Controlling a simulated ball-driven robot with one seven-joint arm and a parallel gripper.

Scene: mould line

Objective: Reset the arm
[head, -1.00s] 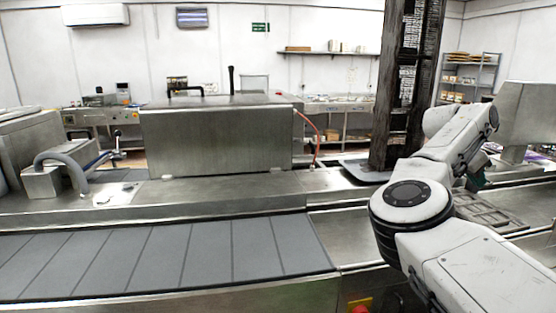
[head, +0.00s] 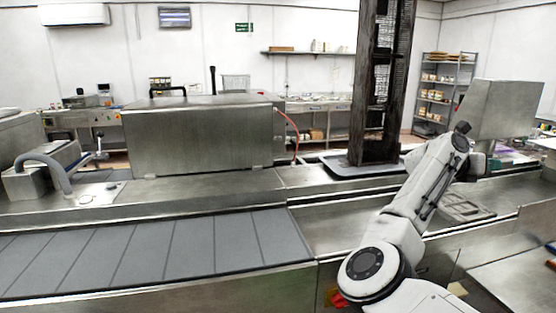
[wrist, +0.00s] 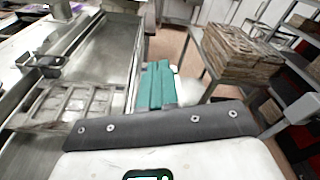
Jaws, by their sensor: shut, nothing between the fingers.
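My arm (head: 425,190) shows in the head view at the lower right, reaching up and away over the metal line. In the wrist view my gripper (wrist: 154,86) shows as two green fingers side by side, shut with nothing between them. In the head view I cannot make out the fingers clearly. A grey mould tray (head: 462,206) lies on the line to the right of the arm. It also shows in the wrist view (wrist: 75,103), left of the fingers and apart from them.
A grey slatted conveyor (head: 150,250) runs along the front left. A big metal housing (head: 200,140) stands behind it. A tall dark column (head: 375,90) rises behind the arm. In the wrist view a stack of brown moulds (wrist: 240,52) sits on a table at the right.

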